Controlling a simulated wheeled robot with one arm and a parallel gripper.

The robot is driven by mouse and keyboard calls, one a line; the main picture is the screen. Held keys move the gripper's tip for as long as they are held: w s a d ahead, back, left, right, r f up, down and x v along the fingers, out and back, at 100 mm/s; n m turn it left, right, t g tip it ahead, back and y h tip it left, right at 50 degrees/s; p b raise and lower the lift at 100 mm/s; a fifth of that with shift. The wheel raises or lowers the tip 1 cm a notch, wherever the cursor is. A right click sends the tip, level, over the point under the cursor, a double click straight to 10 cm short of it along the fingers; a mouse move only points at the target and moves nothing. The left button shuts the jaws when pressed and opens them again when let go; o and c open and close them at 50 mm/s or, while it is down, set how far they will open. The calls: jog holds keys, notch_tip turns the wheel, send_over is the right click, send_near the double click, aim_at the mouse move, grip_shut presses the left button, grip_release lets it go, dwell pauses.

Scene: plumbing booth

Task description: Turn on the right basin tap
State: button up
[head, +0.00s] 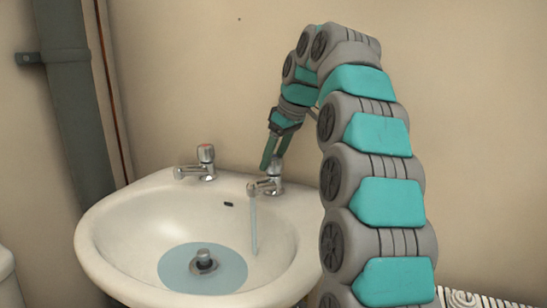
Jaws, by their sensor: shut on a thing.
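The basin (120,222) has two chrome taps on its back ledge. The right tap (261,187) has a thin stream of water (254,228) falling from its spout into the bowl. My gripper (270,163) reaches down from above and is shut on the right tap's handle, which its fingers partly cover. The left tap (205,163) has a red mark on top, and no water shows from it.
A disc of water (180,272) lies in the bottom of the bowl around a raised metal plug or waste (204,262). A dark vertical pipe (75,110) runs up the wall at the left. A white fixture edge (5,265) shows at the far left.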

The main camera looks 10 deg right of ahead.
jog(key=shift+n+y, duration=0.3)
jog(key=shift+n, duration=0.2)
jog(key=o, duration=1.4)
jog(key=shift+r, duration=0.1)
